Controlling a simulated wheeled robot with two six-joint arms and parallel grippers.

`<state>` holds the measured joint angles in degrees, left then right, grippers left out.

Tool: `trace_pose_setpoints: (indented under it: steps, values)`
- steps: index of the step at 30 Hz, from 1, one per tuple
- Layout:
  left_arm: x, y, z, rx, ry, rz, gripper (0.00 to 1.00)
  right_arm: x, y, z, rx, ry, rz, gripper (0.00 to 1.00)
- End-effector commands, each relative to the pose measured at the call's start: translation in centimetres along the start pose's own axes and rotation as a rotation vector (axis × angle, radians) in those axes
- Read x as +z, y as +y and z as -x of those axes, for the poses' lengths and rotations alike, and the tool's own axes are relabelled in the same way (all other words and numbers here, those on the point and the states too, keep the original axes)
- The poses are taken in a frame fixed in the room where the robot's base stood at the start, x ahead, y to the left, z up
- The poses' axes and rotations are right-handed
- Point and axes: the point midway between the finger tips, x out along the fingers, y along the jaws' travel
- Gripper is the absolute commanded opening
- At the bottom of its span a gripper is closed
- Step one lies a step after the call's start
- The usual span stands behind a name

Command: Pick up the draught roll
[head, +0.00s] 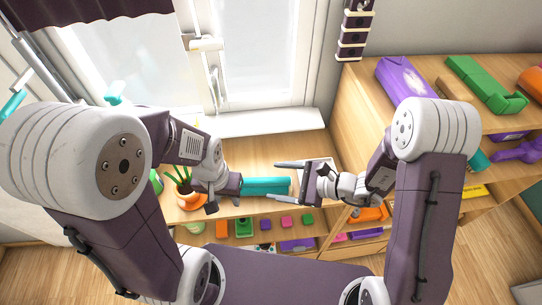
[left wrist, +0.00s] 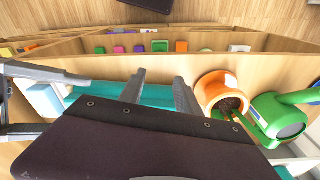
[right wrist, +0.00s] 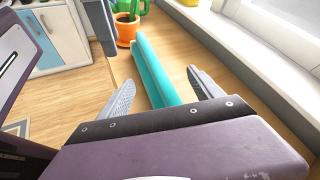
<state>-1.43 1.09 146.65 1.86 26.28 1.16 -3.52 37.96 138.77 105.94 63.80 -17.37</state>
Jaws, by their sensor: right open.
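The draught roll is a long teal bar (head: 265,186) lying on the low wooden shelf top below the window. It also shows in the right wrist view (right wrist: 158,75) and partly in the left wrist view (left wrist: 95,88), behind my left gripper. My right gripper (head: 287,182) is open at the roll's right end. In the right wrist view its fingers (right wrist: 162,88) stand on either side of the roll, with no clear contact. My left gripper (head: 224,203) is at the roll's left end. In the left wrist view its fingers (left wrist: 158,85) are apart, with nothing seen gripped between them.
An orange pot (left wrist: 220,90) with a plant and a green watering can (left wrist: 280,118) stand close to my left gripper. The window sill (head: 255,122) runs behind. A taller shelf at the right carries a purple box (head: 403,82) and a green item (head: 485,85).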

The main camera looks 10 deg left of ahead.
Motion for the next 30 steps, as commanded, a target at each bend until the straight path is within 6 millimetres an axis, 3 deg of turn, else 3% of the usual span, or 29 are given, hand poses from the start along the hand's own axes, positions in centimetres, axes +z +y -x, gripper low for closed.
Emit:
trace_pose_setpoints:
  steps: [1, 3, 11, 18, 24, 30]
  values:
    - [-0.1, 0.0, 1.4, 0.000, -0.001, 0.000, 0.40, 0.6, 0.3, 0.3, 0.017, 0.003, -0.023, 0.75]
    - [-0.2, 0.0, 2.0, 0.000, -0.001, 0.000, 0.40, 0.5, 0.9, 0.2, 0.034, 0.006, -0.046, 0.75]
    - [-0.2, 0.0, 2.5, 0.000, -0.001, 0.000, 0.40, 0.6, 1.4, 0.1, 0.049, 0.008, -0.060, 0.75]
    - [-0.3, 0.1, 3.5, 0.000, 0.000, 0.000, 0.40, 0.6, 1.6, -3.2, 0.052, 0.009, -0.060, 0.75]
    - [-0.4, 0.1, 3.9, 0.000, -0.001, 0.000, 0.40, 0.6, 1.5, -4.1, 0.050, 0.009, -0.059, 0.75]
    - [-0.5, 0.1, 5.4, 0.000, 0.000, 0.000, 0.40, 0.4, 1.6, -7.7, 0.053, 0.008, -0.058, 0.75]
